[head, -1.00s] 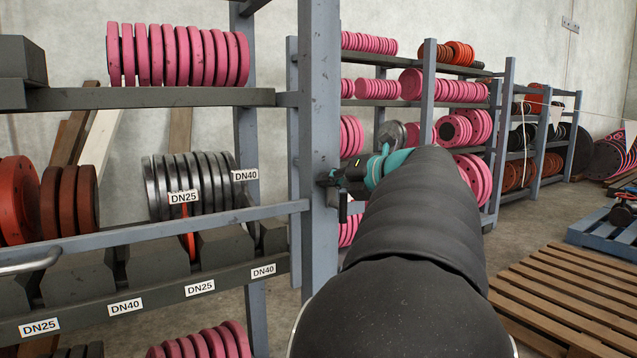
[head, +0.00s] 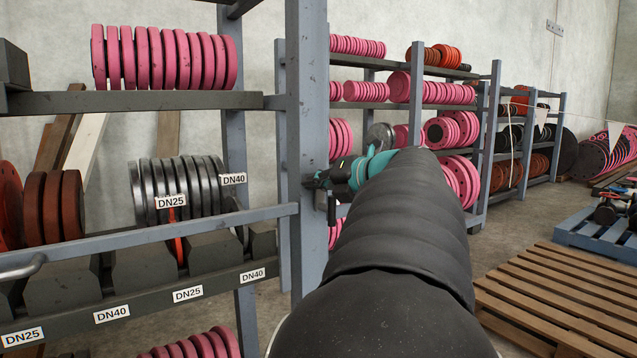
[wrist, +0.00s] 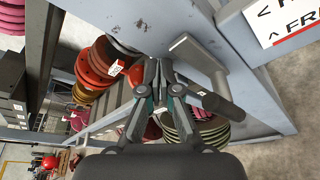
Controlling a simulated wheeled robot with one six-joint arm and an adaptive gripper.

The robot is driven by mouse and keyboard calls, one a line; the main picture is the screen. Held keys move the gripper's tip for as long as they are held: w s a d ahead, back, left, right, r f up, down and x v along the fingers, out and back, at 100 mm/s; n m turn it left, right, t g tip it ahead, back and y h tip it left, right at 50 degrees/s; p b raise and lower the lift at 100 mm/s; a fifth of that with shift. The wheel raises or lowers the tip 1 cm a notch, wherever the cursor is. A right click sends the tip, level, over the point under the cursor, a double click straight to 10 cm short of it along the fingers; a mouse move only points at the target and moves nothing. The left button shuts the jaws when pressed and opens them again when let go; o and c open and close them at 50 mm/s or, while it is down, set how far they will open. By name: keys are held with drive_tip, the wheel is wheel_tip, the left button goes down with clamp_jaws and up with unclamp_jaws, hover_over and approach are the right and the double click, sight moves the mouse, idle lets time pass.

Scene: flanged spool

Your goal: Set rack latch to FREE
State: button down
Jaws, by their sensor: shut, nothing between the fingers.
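The rack latch is a flat grey metal lever with a dark round grip (wrist: 222,106), in the wrist view beside a blue-grey rack post. A white label (wrist: 292,22) on the rack, partly cut off, shows arrows and the start of "FREE". My gripper (wrist: 158,66) is shut and empty, just left of the lever in that view; I cannot tell whether it touches it. In the head view my gripper (head: 322,182) is at the near post (head: 308,110), with a small dark piece hanging below it. My arm hides part of that area.
The rack's left bays hold pink discs (head: 165,58), grey discs (head: 180,188) and dark red discs (head: 52,207), with DN25 and DN40 tags. Other racks stand behind my arm. A wooden pallet (head: 560,295) lies on the floor at right.

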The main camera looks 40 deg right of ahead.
drive_tip(key=s+a, duration=0.1)
drive_tip(key=s, duration=0.8)
drive_tip(key=shift+a+f, duration=0.15)
drive_tip(key=shift+a, duration=0.15)
idle(0.4)
